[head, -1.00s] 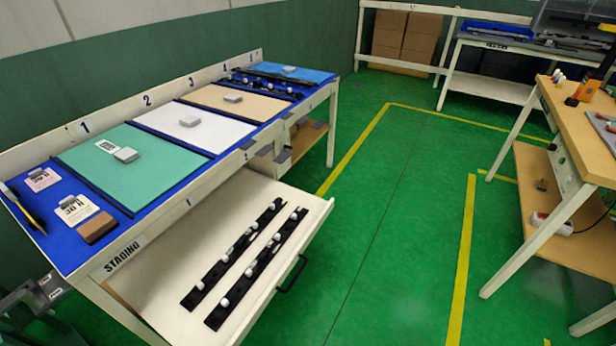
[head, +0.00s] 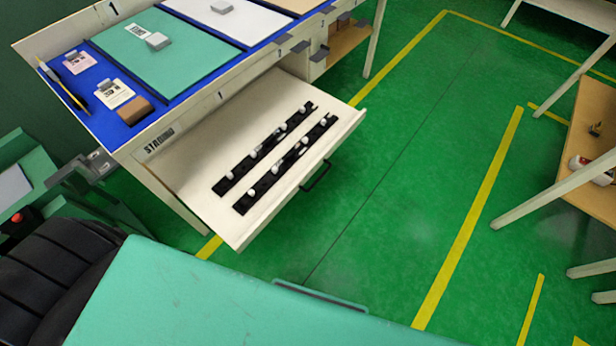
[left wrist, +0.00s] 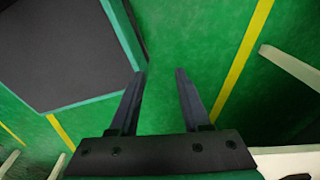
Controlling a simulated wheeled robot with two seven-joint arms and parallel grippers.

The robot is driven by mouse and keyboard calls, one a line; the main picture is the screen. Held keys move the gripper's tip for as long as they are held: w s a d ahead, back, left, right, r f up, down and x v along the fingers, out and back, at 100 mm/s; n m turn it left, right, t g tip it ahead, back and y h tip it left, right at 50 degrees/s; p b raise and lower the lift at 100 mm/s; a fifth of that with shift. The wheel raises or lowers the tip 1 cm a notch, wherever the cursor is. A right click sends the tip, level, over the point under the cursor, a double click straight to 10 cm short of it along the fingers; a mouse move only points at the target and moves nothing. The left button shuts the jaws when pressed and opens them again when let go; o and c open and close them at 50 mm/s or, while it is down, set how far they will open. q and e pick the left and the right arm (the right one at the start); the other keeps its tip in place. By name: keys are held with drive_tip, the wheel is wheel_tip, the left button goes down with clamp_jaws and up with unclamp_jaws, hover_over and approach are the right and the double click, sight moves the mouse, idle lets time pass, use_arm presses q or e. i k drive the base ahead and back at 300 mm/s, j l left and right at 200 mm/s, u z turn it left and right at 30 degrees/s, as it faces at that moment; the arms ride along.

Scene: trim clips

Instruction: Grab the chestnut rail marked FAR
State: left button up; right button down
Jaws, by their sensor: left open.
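Two dark rails lie side by side in the open drawer of the staging table in the head view: the rail nearer the table (head: 265,150) and the rail nearer the drawer front (head: 287,165). Both carry several small white pieces. Both look black; I see no chestnut colour on them and can read no FAR mark. My left gripper (left wrist: 160,72) is open and empty over green floor in the left wrist view. No rail shows there. My right gripper is in neither view.
The drawer (head: 205,155) sticks out from the table, with a dark handle (head: 315,176) on its front. A brown block (head: 134,111), tags and a green mat (head: 150,62) lie on the blue tabletop. Green floor (head: 395,170) right of the drawer is clear. A wooden bench stands at right.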

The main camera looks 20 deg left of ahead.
sight(252, 196)
drive_tip(key=i+l+u, duration=0.2)
drive_tip(key=l, duration=0.5)
drive_tip(key=l+u, duration=0.25)
drive_tip(key=l, duration=0.4)
